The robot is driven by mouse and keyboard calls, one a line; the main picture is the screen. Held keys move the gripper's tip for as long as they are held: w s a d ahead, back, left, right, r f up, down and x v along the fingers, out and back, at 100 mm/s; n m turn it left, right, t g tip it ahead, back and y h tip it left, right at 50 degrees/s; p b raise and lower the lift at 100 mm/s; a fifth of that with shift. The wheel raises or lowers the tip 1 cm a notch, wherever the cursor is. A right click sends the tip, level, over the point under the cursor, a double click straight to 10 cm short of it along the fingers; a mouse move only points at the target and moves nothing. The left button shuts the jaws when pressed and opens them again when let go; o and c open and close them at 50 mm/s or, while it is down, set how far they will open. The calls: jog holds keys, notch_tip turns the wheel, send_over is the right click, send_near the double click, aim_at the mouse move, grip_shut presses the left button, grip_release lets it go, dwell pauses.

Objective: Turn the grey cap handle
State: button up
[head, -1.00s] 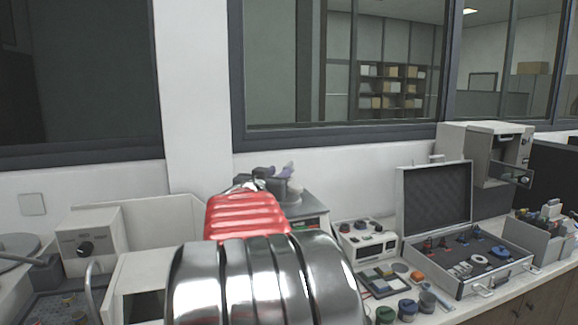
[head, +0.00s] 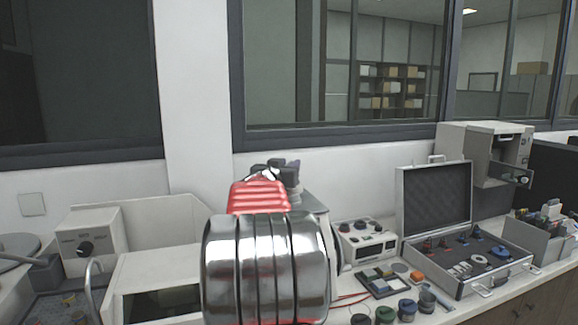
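The mounting press (head: 314,203) stands on the bench near the middle of the head view. My red and chrome arm hides most of it. The grey cap handle (head: 294,164) shows only in small part at the top of the press, with a slightly purple tint. My gripper (head: 270,166) is just beyond the red arm link, at the cap and overlapping it in the picture. Its fingers are small, dark and mostly hidden. I cannot tell whether they touch the handle or are open or shut.
A white machine with a dark knob (head: 86,247) stands at left. A white control box (head: 366,240), an open case (head: 466,258) and several small jars fill the bench at right. A larger machine (head: 484,150) stands further right. The window wall is behind.

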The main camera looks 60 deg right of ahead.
grip_shut()
